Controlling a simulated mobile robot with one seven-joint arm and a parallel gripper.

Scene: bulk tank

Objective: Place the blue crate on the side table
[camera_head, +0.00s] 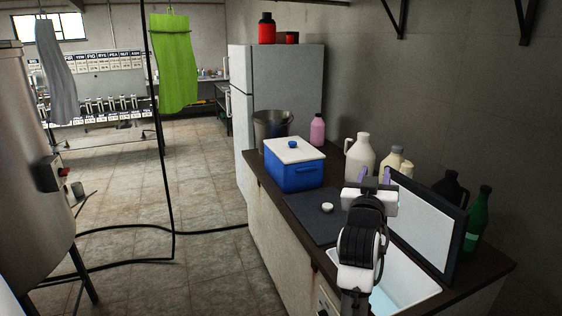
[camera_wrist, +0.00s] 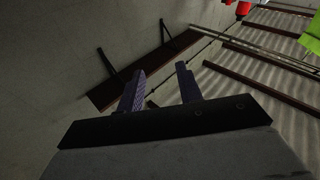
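A blue box with a white lid and a small blue knob (camera_head: 295,172) stands upright on the dark counter, near its left edge. It looks like a cooler; I see no other blue crate. My gripper (camera_head: 375,174) is above the counter, to the right of the blue box and apart from it. Its two purple fingers point up and away. In the wrist view my gripper (camera_wrist: 160,82) is open, with a clear gap and nothing between the fingers. I cannot make out a separate side table.
The counter (camera_head: 257,172) holds a dark mat (camera_head: 315,204) with a small white cup, a metal bucket (camera_head: 271,129), several bottles and jugs (camera_head: 360,158), a framed panel (camera_head: 425,220) and a white sink (camera_head: 405,285). A steel tank (camera_head: 30,170) stands left. Tiled floor between is open, crossed by black hoses.

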